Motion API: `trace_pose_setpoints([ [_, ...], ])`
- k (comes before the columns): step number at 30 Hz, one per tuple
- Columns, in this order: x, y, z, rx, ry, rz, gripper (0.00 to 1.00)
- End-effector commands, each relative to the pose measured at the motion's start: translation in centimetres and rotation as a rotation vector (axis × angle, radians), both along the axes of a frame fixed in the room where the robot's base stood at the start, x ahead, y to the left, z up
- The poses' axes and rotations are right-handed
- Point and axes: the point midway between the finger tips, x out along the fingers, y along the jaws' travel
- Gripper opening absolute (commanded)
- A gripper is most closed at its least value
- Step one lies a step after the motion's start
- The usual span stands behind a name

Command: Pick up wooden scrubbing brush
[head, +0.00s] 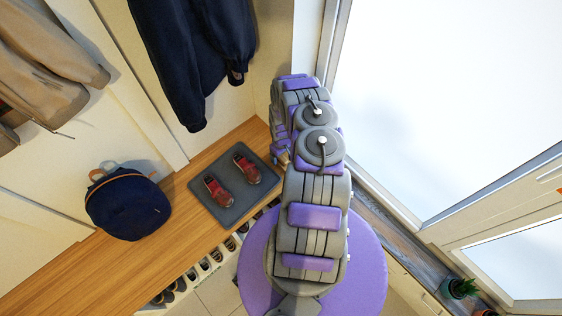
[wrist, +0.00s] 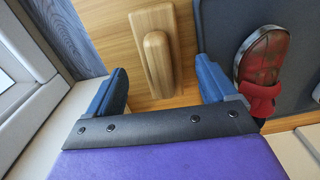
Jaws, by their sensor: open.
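The wooden scrubbing brush (wrist: 159,60) lies on the wooden bench top in the wrist view, upper middle, with its long raised handle showing. My gripper (wrist: 166,78) is open, with one blue finger to the left of the brush and the other to its right. The brush sits between and partly beyond the fingertips, and no grip on it shows. In the head view my arm hides the brush and the gripper.
A dark tray (head: 222,205) holds red shoes (head: 218,191); one shoe (wrist: 262,70) is close to my right finger. A wall and window frame stand close on the left in the wrist view. A navy backpack (head: 128,205) sits farther along the bench (head: 100,262). Coats hang above.

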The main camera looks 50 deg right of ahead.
Motion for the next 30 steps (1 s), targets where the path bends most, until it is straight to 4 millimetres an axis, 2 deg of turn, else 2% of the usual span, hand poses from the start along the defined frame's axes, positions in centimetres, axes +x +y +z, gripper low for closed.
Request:
trace_pose_setpoints([
  [1,0.1,0.1,-1.1,0.002,0.0,-0.001,0.85],
  [6,0.3,0.1,-3.6,0.002,0.001,-0.001,0.85],
  [15,0.4,0.0,-3.9,0.0,0.0,-0.001,0.84],
  [30,0.4,0.0,-3.9,-0.001,-0.001,-0.001,0.36],
])
